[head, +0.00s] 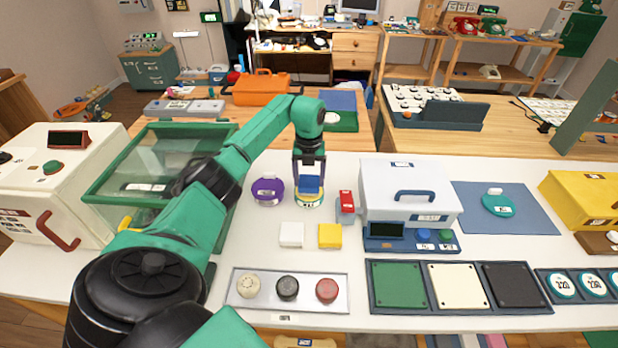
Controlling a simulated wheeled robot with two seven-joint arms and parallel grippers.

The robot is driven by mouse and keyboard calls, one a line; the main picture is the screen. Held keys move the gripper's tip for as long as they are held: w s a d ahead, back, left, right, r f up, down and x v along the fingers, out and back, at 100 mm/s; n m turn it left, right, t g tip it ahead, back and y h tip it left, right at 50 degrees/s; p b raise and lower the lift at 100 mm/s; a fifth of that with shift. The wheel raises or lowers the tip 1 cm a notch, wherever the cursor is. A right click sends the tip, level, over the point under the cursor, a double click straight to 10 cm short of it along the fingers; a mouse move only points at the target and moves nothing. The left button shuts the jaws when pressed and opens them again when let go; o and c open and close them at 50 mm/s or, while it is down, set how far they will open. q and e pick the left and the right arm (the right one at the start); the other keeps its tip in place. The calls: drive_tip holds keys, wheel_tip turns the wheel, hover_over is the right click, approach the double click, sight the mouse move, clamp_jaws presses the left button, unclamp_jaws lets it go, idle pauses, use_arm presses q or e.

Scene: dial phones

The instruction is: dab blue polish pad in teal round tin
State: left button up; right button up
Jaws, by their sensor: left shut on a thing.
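The blue polish pad (311,185) is held between the fingers of my left gripper (310,178), which points straight down. Directly under it is a small round tin (309,202) with a pale yellowish rim and a label on its front. The pad covers the tin's middle, and I cannot tell whether it touches the inside. A teal round piece (498,206) with a white knob lies on the blue mat at the right; it looks like a lid or a closed tin. My right gripper is not in view.
A purple round tin (267,191) stands just left of the pad. A red block (346,201) and a white box (410,190) are close on the right. White (291,234) and yellow (330,236) squares lie in front. A green-framed glass case (150,170) stands left.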

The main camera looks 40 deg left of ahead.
sight(309, 181)
use_arm(q)
drive_tip(key=shift+f, duration=0.45)
drive_tip(key=shift+f, duration=0.1)
idle(1.0)
wheel_tip(309, 181, up, 7)
drive_tip(key=p, duration=0.6)
idle(0.4)
idle(0.4)
